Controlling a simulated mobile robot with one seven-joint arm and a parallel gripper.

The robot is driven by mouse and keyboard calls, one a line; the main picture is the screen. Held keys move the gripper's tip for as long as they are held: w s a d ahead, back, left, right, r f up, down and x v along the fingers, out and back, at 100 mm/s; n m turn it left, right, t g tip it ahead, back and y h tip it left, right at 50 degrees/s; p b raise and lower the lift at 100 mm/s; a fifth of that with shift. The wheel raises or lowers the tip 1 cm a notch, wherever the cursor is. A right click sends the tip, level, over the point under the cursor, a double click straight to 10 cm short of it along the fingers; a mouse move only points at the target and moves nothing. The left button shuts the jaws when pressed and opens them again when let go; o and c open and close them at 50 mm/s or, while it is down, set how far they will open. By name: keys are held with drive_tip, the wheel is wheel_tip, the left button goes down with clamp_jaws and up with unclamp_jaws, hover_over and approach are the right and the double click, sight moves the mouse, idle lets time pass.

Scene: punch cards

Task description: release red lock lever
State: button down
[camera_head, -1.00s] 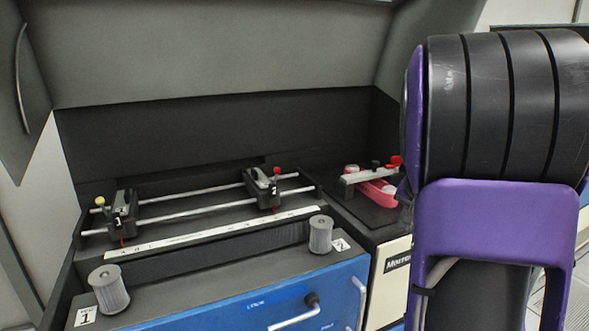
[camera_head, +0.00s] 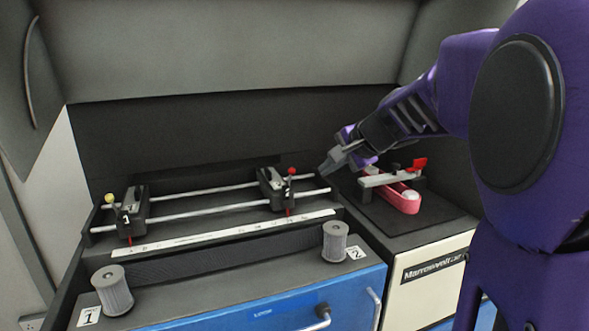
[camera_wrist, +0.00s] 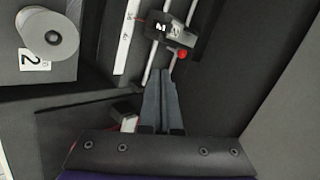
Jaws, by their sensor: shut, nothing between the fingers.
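My gripper (camera_head: 328,170) is shut and empty, its tips just right of carriage 2 and above the rail ends. In the wrist view its closed fingers (camera_wrist: 161,78) point toward a small red knob (camera_wrist: 182,54), with a gap in the picture. This red-knobbed lever (camera_head: 291,171) stands upright on black carriage 2 (camera_head: 272,186), which also shows in the wrist view (camera_wrist: 160,30). I cannot tell which is the lock lever.
Carriage 1 (camera_head: 130,212) with a yellow knob (camera_head: 109,198) stands left on two metal rails (camera_head: 205,209). A white ruler strip (camera_head: 220,236) runs in front. Grey spools (camera_head: 335,241) stand at both front corners. A pink band device (camera_head: 402,200) lies right. A dark back panel rises behind.

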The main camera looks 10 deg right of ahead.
sight(290, 179)
drive_tip(key=b+x, duration=0.1)
drive_tip(key=x, duration=0.8)
drive_tip(key=shift+f, duration=0.15)
drive_tip(key=shift+w+a+r+p, duration=0.15)
drive_tip(key=shift+w+a+r, duration=0.1)
drive_tip(key=shift+w, duration=0.35)
drive_tip(key=shift+w+a+r+p, duration=0.15)
drive_tip(key=shift+w+a+p, duration=0.05)
drive_tip(key=shift+w, duration=0.4)
drive_tip(key=shift+w+a+r+p, duration=0.15)
drive_tip(key=shift+w+a, duration=0.1)
drive_tip(key=shift+w, duration=0.35)
